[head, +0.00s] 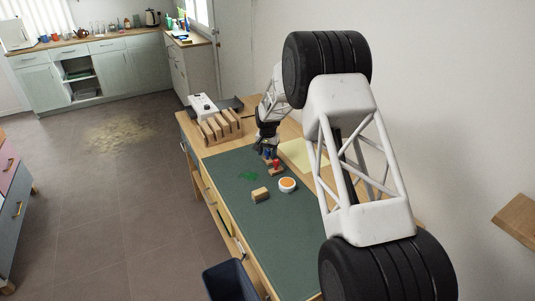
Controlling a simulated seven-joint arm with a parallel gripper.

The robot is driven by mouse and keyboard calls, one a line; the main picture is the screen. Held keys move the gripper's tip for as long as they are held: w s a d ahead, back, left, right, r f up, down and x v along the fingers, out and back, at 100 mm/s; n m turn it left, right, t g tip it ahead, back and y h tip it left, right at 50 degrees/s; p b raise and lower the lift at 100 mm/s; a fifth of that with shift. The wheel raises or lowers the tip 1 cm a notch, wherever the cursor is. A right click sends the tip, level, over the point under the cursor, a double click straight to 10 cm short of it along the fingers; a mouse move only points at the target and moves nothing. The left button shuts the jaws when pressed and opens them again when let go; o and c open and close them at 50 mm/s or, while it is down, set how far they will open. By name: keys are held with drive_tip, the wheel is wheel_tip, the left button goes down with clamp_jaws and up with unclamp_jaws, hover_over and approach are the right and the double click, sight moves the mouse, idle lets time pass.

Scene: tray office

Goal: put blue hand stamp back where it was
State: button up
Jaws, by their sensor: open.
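The blue hand stamp (267,154) is a small dark blue shape at the far right part of the green desk mat (283,233). My gripper (266,148) is open, directly above or around it, pointing down. The fingers partly hide the stamp, so I cannot tell whether they touch it. A red hand stamp (276,164) stands close beside it, on the near side. Both seem to be at a small wooden piece, too small to make out clearly.
A round white dish with an orange top (287,185) and a wooden block (260,195) are nearer on the mat. Green marks (248,175) lie left. A slotted wooden rack (220,128) stands behind, yellow paper (302,154) to the right. The near mat is clear.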

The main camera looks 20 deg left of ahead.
sight(269, 151)
wheel_tip(269, 151, up, 12)
drive_tip(key=shift+f, duration=0.15)
idle(0.4)
idle(0.8)
drive_tip(key=s+d+r, duration=0.4)
drive_tip(key=d+r, duration=0.3)
drive_tip(key=d, duration=0.1)
drive_tip(key=s+d+r, duration=0.5)
drive_tip(key=d+r, duration=0.3)
drive_tip(key=s+d+r+t, duration=0.1)
drive_tip(key=s+d+r, duration=0.4)
drive_tip(key=s+d, duration=0.25)
drive_tip(key=s+d+r, duration=0.4)
drive_tip(key=s+d, duration=0.3)
drive_tip(key=d, duration=0.1)
drive_tip(key=s+d+r+t, duration=0.1)
drive_tip(key=s+d, duration=0.4)
drive_tip(key=s, duration=0.4)
drive_tip(key=s+d+r, duration=0.1)
drive_tip(key=s+d, duration=0.4)
drive_tip(key=s, duration=0.4)
drive_tip(key=s+d+f, duration=0.2)
drive_tip(key=s+d, duration=0.1)
drive_tip(key=s, duration=0.7)
drive_tip(key=s+d+f, duration=0.3)
drive_tip(key=s, duration=0.7)
drive_tip(key=shift+s+d+t, duration=0.2)
drive_tip(key=shift+d+t, duration=0.1)
drive_tip(key=shift+d, duration=0.05)
